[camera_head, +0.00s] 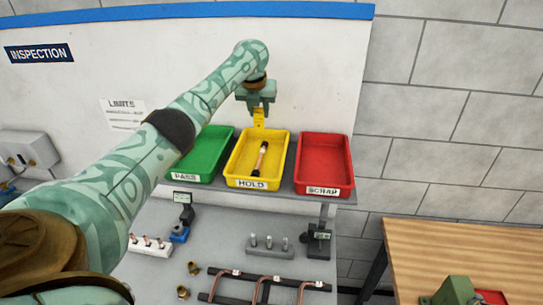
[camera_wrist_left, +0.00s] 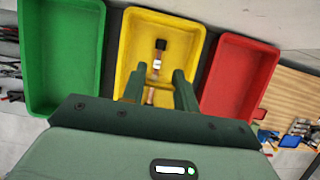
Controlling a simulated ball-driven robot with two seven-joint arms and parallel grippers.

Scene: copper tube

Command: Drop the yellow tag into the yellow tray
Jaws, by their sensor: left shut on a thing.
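The yellow tray (camera_head: 237,171), labelled HOLD, stands on the shelf between the green and red trays. A copper tube (camera_head: 262,158) with a dark end and a white band lies in it. My left gripper (camera_head: 259,106) is above the back of the yellow tray, shut on the yellow tag (camera_head: 259,118), which hangs below the fingers. In the left wrist view the gripper's fingers (camera_wrist_left: 158,82) reach over the yellow tray (camera_wrist_left: 186,38) and the tube (camera_wrist_left: 158,62). The tag is hard to tell from the tray there. My right gripper is not in view.
The green PASS tray (camera_head: 207,158) is left of the yellow tray and the red SCRAP tray (camera_head: 324,160) is right. Below, the grey bench holds a rack with copper tubes (camera_head: 265,283), gauges and fittings. A wooden table (camera_head: 470,255) stands at right.

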